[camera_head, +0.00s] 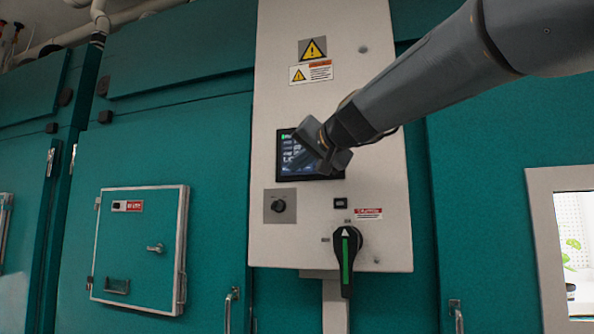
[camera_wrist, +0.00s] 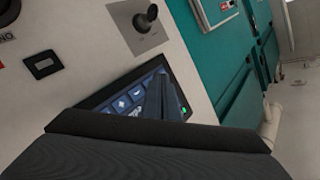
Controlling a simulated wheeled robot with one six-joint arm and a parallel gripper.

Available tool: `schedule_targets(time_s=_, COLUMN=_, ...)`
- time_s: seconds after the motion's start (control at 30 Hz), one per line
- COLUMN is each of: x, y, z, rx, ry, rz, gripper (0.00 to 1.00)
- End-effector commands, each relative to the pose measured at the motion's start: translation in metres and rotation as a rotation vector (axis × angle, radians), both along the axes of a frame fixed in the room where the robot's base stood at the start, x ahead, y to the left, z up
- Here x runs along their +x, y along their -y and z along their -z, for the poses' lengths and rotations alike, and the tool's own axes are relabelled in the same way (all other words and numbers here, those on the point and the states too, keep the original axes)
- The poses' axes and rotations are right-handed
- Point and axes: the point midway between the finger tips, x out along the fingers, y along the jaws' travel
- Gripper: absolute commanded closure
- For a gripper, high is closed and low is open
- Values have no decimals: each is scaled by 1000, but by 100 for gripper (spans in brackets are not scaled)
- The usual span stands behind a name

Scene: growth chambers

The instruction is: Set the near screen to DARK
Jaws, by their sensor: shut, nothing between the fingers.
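The near screen (camera_head: 290,163) is a dark touch display on the white control panel, partly hidden behind my gripper in the head view. It also shows in the wrist view (camera_wrist: 118,101), tilted, with a few blue buttons bearing pale icons and a small green spot near its right end. My gripper (camera_head: 325,166) is in front of the screen's right part. In the wrist view my gripper (camera_wrist: 163,92) is shut and empty, its fingers over the screen and covering part of it. I cannot tell whether the fingertips touch the glass. The lettering is too small to read.
Below the screen are a black knob (camera_head: 278,206), a small black switch (camera_head: 340,203) and a large rotary handle (camera_head: 346,258) with a green stripe. Warning labels (camera_head: 311,71) sit above. Teal chamber walls and a small latched door (camera_head: 137,268) stand to the left.

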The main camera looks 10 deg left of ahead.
Motion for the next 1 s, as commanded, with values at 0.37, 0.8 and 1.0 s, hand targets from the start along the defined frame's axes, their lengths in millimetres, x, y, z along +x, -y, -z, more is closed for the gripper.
schedule_targets(time_s=0.37, x=4, y=0, z=0, rx=0, ry=0, rz=0, gripper=100)
schedule_targets(time_s=0.8, x=8, y=0, z=1, rx=0, ry=0, rz=0, gripper=100)
schedule_targets(time_s=1.0, x=10, y=1, z=1, rx=0, ry=0, rz=1, gripper=100)
